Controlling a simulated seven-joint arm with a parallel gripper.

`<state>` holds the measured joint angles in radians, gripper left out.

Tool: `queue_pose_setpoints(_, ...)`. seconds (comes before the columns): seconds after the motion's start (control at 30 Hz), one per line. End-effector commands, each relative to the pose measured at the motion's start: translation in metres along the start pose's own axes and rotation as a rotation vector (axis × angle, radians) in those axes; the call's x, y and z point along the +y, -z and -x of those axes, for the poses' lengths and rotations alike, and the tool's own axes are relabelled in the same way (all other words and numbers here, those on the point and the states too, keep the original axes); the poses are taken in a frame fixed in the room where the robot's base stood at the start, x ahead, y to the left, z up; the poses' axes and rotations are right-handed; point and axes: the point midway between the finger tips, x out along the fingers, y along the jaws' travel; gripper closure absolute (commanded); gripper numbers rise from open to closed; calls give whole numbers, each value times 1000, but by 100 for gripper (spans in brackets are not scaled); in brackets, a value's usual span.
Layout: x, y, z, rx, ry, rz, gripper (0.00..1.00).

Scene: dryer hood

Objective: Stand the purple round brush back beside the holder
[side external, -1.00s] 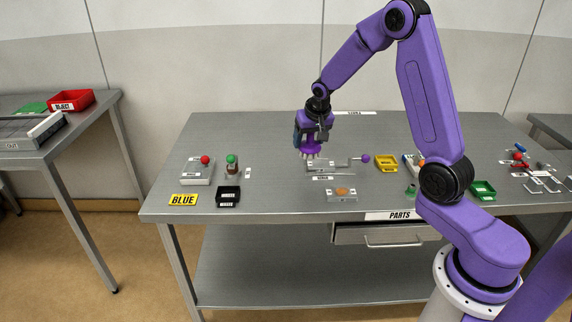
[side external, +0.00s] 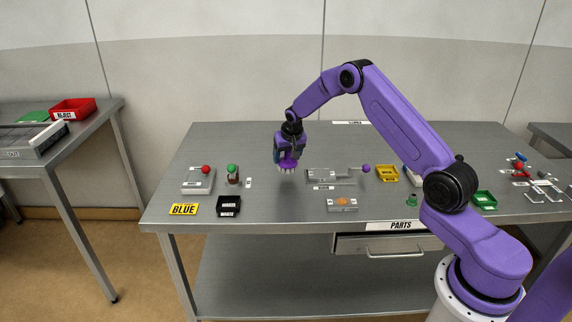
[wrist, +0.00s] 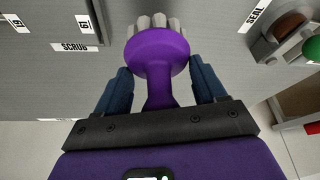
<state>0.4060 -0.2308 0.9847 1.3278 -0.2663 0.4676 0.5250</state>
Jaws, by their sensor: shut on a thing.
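My gripper (side external: 289,155) is shut on the purple round brush (side external: 287,164). In the wrist view the brush (wrist: 157,52) sits between the two blue fingers, with its round purple head and pale bristles pointing away from my gripper (wrist: 161,88). In the side view the brush is upright, bristles down. Whether the bristles touch the table cannot be told. A low grey fixture (side external: 330,176), which may be the holder, lies just right of the brush, with a small label in front. A label reading SCRUB (wrist: 75,47) shows in the wrist view.
A green-topped brown piece (side external: 233,173) and a red-knobbed grey block (side external: 200,180) stand left of my gripper. A yellow bin (side external: 387,173) is to the right. The table behind is clear.

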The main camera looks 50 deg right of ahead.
Motion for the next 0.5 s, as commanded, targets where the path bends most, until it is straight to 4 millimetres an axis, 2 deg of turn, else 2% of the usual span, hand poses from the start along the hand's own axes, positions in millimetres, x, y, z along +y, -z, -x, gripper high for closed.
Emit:
queue_pose_setpoints(0.2, -2, 3, -14, -1, -1, 0, 54)
queue_pose_setpoints(0.4, -2, -7, -37, -1, -1, 1, 54)
queue_pose_setpoints(0.5, -2, -8, -39, 1, 0, 0, 54)
